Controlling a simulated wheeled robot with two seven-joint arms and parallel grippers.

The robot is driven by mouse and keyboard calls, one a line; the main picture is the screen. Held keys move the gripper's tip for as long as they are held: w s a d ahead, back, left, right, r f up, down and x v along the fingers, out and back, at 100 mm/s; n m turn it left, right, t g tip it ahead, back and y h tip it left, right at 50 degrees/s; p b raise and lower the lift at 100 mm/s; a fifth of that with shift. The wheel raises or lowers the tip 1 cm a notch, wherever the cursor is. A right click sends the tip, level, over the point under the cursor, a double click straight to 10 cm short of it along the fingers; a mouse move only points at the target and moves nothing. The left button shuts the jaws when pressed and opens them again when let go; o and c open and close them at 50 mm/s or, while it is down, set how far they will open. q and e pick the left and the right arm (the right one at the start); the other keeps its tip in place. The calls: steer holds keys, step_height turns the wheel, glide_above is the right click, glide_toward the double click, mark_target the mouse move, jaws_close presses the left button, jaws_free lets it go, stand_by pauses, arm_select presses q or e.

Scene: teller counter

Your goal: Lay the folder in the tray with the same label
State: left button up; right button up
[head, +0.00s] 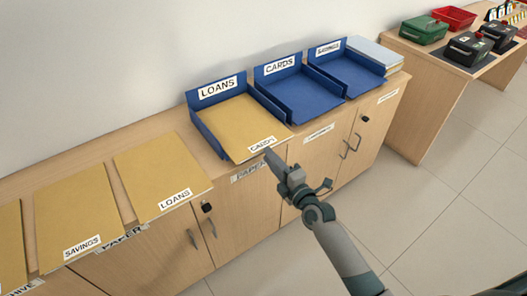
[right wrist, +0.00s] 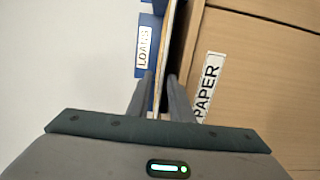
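The manila folder labelled CARDS (head: 240,128) is over the blue LOANS tray (head: 206,132), its labelled front edge sticking out past the tray. I cannot tell whether it rests in that tray or hangs just above it. The blue CARDS tray (head: 313,93) stands directly to the right and looks empty. My right gripper (head: 268,153) is at the folder's front edge. In the right wrist view its fingers (right wrist: 160,80) close on either side of the thin folder edge (right wrist: 166,45). My left gripper is not in view.
The SAVINGS tray (head: 352,74) and a pale stack (head: 377,53) stand farther right. Folders labelled LOANS (head: 160,175) and SAVINGS (head: 75,212) lie left on the counter. Cabinet doors with handles (head: 348,145) are below. A side desk (head: 440,85) holds boxes.

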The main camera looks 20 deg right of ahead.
steer(key=shift+x, duration=1.55)
steer(key=shift+c, duration=0.3)
jaws_close()
steer(key=shift+r, duration=0.15)
step_height(320, 180, up, 2)
steer(key=shift+r+p, duration=0.15)
steer(key=shift+p, duration=1.05)
